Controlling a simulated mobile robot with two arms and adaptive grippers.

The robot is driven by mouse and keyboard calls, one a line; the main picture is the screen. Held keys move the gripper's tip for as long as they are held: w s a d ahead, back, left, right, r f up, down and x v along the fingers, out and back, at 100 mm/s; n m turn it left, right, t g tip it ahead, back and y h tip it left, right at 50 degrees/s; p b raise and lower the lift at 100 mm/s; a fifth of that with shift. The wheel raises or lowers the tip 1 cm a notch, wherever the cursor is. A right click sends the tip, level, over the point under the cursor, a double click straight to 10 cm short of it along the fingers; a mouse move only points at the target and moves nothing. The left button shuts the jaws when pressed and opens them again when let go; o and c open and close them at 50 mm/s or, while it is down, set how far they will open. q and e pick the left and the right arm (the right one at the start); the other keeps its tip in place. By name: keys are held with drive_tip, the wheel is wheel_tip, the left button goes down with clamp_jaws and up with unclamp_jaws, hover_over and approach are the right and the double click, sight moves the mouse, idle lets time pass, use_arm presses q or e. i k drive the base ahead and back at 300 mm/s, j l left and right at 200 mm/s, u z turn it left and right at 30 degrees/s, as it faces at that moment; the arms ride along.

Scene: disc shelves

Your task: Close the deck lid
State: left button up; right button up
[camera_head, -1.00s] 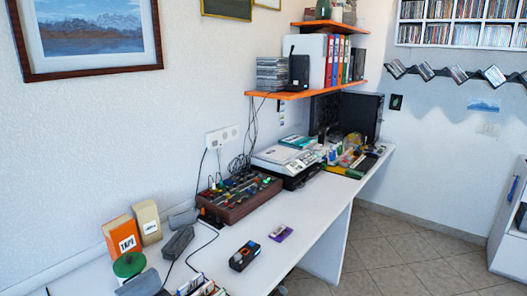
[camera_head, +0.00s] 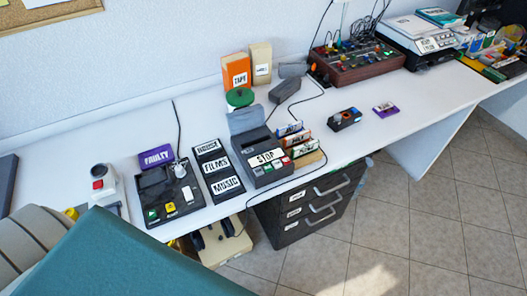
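The deck (camera_head: 262,175) is a dark grey box on the white desk, with a STOP label and coloured buttons on its top. Its grey lid (camera_head: 246,118) stands raised at the back edge, so the deck looks open. What lies inside the deck is too small to tell. Neither of my grippers is in view.
Left of the deck lie a black label rack (camera_head: 217,168) and a black button panel (camera_head: 170,195). Right of it stands a small tape holder (camera_head: 298,145). Orange and beige boxes (camera_head: 235,73) are behind. A teal surface (camera_head: 125,258) covers the lower left.

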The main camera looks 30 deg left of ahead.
sight(245, 111)
drive_tip(key=k+j+z, duration=0.25)
drive_tip(key=k+j, duration=0.2)
drive_tip(key=k+j+z, duration=0.25)
drive_tip(key=k+j, duration=0.2)
